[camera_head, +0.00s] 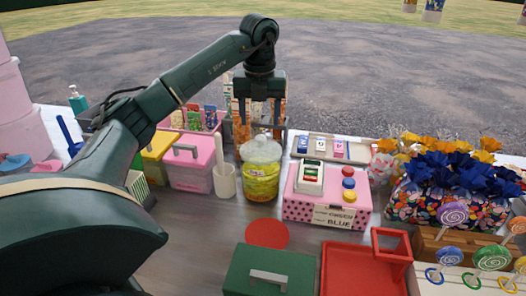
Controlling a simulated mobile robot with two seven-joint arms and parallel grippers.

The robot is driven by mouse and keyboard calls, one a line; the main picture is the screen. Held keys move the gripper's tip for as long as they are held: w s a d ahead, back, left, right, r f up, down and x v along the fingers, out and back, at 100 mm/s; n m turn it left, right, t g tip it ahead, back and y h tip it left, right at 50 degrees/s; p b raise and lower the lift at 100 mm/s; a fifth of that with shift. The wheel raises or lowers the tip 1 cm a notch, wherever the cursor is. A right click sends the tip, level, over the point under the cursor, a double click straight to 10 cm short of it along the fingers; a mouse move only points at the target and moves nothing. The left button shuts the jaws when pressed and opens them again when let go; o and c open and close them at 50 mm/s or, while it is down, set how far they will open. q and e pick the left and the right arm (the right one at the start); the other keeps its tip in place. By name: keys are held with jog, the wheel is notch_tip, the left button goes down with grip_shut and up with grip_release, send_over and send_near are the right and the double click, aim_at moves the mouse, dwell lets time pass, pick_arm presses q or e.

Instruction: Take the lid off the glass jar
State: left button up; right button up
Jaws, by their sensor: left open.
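The glass jar (260,186) stands upright on the counter near the middle, with yellow-green contents and a label. Its pale, clear-looking lid (262,150) sits on top of it. My left gripper (259,119) points straight down, above the lid in the picture. Its two fingers are apart with nothing between them. The fingertips look clear of the lid, though how far above or behind it they are is hard to judge. My right gripper is out of view.
A white cup (225,184) with a handle stands close left of the jar, beside a pink box (190,174). A pink dotted box (327,211) is close on the right. A red disc (267,233), green box (268,273) and red tray (365,270) lie in front.

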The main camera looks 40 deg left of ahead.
aim_at(261, 137)
pick_arm(q)
notch_tip(261, 137, down, 3)
jog(key=shift+w+a+r, duration=0.1)
jog(key=shift+w+r, duration=0.05)
jog(key=shift+w+a+f+p, duration=0.15)
jog(key=shift+w+f, duration=0.05)
jog(key=shift+f, duration=0.65)
jog(key=shift+w+a+f+p, duration=0.2)
jog(key=shift+w+f, duration=0.05)
jog(key=shift+f, duration=0.55)
jog(key=shift+w+a+f+p, duration=0.15)
jog(key=shift+w+f, duration=0.05)
jog(key=shift+f, duration=0.65)
jog(key=c, duration=1.3)
